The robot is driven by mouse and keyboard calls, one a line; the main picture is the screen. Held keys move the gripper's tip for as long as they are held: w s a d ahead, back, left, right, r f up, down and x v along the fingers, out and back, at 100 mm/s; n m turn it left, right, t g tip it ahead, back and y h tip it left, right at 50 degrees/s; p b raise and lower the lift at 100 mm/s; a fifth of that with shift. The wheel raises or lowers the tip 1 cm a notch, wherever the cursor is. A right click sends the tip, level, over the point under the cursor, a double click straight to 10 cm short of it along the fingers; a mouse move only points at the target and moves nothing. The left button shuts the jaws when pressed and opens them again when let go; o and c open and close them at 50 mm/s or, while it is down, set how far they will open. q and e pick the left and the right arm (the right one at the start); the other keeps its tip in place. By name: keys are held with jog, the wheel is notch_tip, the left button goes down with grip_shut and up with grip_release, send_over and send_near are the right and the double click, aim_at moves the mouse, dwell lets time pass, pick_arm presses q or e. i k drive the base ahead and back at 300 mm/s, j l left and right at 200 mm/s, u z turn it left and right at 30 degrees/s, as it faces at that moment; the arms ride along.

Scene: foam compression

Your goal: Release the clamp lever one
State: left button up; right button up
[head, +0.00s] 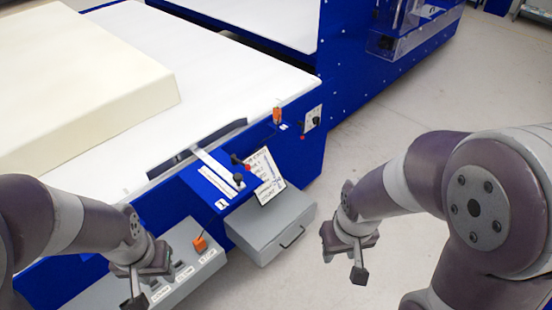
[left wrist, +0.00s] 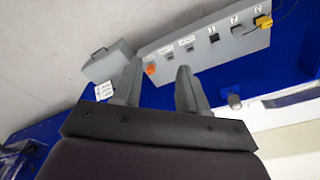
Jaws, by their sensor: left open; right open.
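I cannot tell which is clamp lever one. My left gripper (head: 135,288) is over the panel's left part, left of its orange lever, open and empty; its fingers show in the left wrist view (left wrist: 157,88). My right gripper (head: 357,268) is open and empty over the floor.
A cream foam block (head: 75,85) lies on the white table (head: 215,75). A grey drawer box (head: 270,228) stands below.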

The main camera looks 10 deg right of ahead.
aim_at(233, 160)
jog(key=i+l, duration=0.35)
jog(key=i, duration=0.15)
jog(key=i+l+u, duration=0.1)
jog(key=i+l, duration=0.25)
jog(key=i, duration=0.15)
